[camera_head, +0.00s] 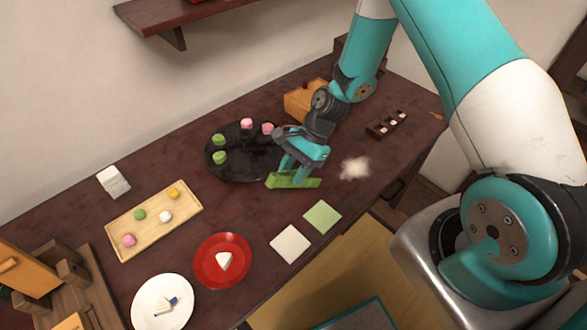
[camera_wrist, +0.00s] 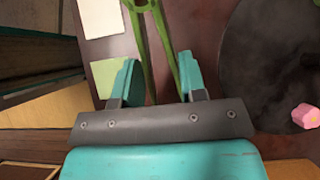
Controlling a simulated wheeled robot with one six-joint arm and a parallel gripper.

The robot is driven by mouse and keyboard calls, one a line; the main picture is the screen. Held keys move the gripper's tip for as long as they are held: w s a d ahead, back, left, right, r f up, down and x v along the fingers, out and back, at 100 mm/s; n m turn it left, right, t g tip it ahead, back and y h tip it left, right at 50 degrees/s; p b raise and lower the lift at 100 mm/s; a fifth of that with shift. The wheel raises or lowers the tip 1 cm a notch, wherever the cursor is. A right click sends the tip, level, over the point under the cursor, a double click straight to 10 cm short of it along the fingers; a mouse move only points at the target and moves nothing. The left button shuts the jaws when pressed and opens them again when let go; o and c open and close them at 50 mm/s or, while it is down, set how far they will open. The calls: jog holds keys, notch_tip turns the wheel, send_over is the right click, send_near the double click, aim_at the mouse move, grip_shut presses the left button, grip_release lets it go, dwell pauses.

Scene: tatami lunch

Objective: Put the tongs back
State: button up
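The green tongs (camera_head: 293,181) are at my gripper (camera_head: 297,172), beside the front right edge of a round dark plate. In the wrist view the two long arms of the tongs (camera_wrist: 166,40) run between the fingers of my gripper (camera_wrist: 160,82). The fingers stand apart, with one tong arm against the inner side of each, so they appear closed on the tongs. I cannot tell whether the tongs touch the table. The near ends of the tongs are hidden behind the gripper body.
The dark plate (camera_head: 238,172) carries green and pink sweets. A wooden tray (camera_head: 150,240) with sweets, a red plate (camera_head: 205,270) and a white plate (camera_head: 143,300) stand left. Two paper squares (camera_head: 323,217) lie in front. A whitish patch (camera_head: 354,167), wooden box (camera_head: 298,105) and small dark tray (camera_head: 376,131) are right.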

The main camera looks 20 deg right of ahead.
jog(key=shift+f, duration=0.2)
jog(key=o, duration=0.5)
jog(key=shift+r, duration=0.1)
jog(key=v, duration=1.2)
jog(key=s+a+r+n+h, duration=0.1)
jog(key=s+a+r+n, duration=0.3)
jog(key=r, duration=0.3)
jog(key=s+a+r+n+h, duration=0.1)
jog(key=s+a+r+n, duration=0.25)
jog(key=r+n, duration=0.2)
jog(key=s+a+r+n, duration=0.1)
jog(key=s+r+n, duration=0.1)
jog(key=s+n, duration=0.1)
jog(key=s+a+r+n+t, duration=0.1)
jog(key=s+r+n, duration=0.2)
jog(key=s, duration=0.3)
jog(key=s+a+r+n+t+h, duration=0.1)
jog(key=s+a+r+n, duration=0.1)
jog(key=s+r+n, duration=0.1)
jog(key=shift+s+r+n+b, duration=0.15)
jog(key=shift+s+n, duration=0.2)
jog(key=shift+n, duration=0.3)
jog(key=shift+s+f+n+b, duration=0.15)
jog(key=shift+s+n, duration=0.2)
jog(key=shift+n, duration=0.25)
